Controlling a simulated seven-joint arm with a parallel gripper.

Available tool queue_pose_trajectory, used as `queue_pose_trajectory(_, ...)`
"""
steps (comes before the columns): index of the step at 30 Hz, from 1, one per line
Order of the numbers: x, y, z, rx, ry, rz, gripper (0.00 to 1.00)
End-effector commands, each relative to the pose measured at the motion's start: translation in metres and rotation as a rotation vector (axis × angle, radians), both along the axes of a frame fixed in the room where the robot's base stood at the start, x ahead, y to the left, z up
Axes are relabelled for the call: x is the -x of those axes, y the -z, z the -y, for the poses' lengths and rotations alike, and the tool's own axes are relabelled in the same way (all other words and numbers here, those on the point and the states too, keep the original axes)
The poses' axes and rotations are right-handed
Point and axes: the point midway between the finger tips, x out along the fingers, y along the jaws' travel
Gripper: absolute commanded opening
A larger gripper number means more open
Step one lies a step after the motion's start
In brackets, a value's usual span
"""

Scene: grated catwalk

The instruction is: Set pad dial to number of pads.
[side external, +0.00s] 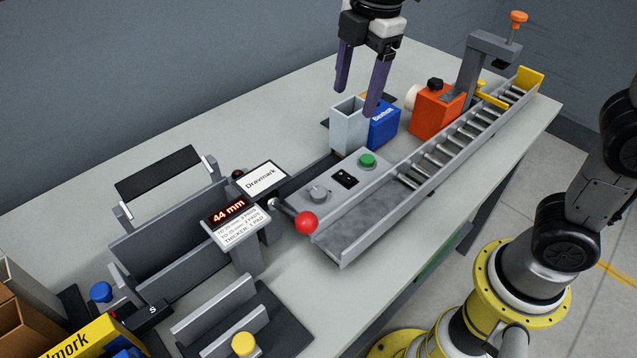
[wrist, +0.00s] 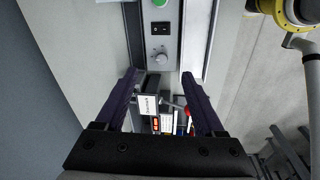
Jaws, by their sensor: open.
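The pad dial is probably the grey knob (side external: 320,194) on the sloped grey control panel (side external: 300,205); the knob also shows in the wrist view (wrist: 160,57). Its setting is too small to read. A display (side external: 229,211) reads 44 mm in red. The white card (side external: 241,230) under it lists pad counts by thickness; its small print seems to give 3, 2 and 1 pads. My gripper (side external: 356,101) is open and empty, above and behind the panel. In the wrist view my gripper (wrist: 160,75) has its fingers spread on either side of the panel's line.
A black switch (side external: 345,180) and green button (side external: 367,160) share the panel. A red-knobbed lever (side external: 306,222) stands at its front. A light grey bin (side external: 348,121) and blue box (side external: 384,126) stand behind. A roller conveyor (side external: 460,137) and orange unit (side external: 437,110) lie right.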

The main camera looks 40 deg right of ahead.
Motion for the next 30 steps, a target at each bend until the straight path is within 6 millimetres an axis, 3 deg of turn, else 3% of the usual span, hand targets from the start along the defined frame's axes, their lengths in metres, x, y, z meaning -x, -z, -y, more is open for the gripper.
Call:
queue_pose_trajectory(4, -0.023, 0.028, -0.034, 0.024, -0.074, -0.069, 0.71)
queue_pose_trajectory(9, -0.025, 0.052, -0.052, 0.045, -0.111, -0.121, 0.71)
queue_pose_trajectory(17, -0.023, 0.077, -0.054, 0.049, -0.119, -0.129, 0.71)
queue_pose_trajectory(30, -0.023, 0.161, -0.054, 0.047, -0.117, -0.129, 0.71)
